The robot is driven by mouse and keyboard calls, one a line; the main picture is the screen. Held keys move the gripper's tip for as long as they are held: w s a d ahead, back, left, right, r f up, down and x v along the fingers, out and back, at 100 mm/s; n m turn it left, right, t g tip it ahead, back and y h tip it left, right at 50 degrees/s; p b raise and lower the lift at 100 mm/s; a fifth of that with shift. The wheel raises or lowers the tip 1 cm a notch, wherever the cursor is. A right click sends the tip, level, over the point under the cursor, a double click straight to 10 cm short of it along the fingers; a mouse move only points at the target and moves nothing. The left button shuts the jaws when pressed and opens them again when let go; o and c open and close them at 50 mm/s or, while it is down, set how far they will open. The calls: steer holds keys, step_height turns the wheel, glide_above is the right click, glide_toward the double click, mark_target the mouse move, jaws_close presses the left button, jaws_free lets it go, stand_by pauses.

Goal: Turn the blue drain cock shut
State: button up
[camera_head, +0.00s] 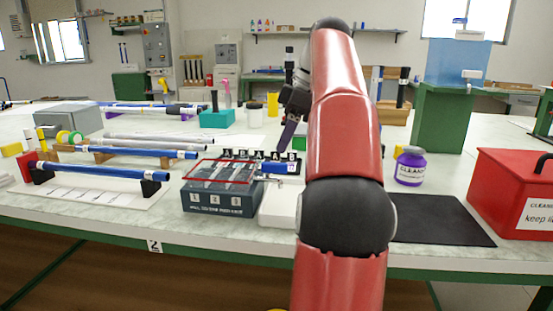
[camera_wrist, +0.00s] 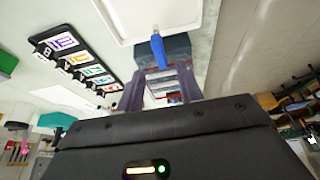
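The blue drain cock (camera_head: 280,168) sticks out from the right side of a dark grey tank (camera_head: 222,200) with a red-edged open top. In the wrist view the blue cock (camera_wrist: 158,50) lies just beyond my fingertips, roughly centred between them. My gripper (camera_head: 286,142) points down above the cock in the head view, partly behind my red arm. In the wrist view my gripper (camera_wrist: 160,76) has its two dark fingers apart, with the tank's rim showing between them. Nothing is held. Whether a finger touches the cock cannot be told.
A white tray (camera_head: 277,208) lies below the cock. Black lettered tags (camera_head: 258,155) stand behind the tank. Blue rods on stands (camera_head: 105,171) are at left. A purple jar (camera_head: 410,168), a black mat (camera_head: 440,220) and a red box (camera_head: 510,190) are at right.

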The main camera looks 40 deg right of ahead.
mark_target(275, 163)
steer(key=shift+b+x, duration=1)
steer(key=shift+x, duration=1.7)
steer(key=shift+s, duration=0.1)
jaws_close()
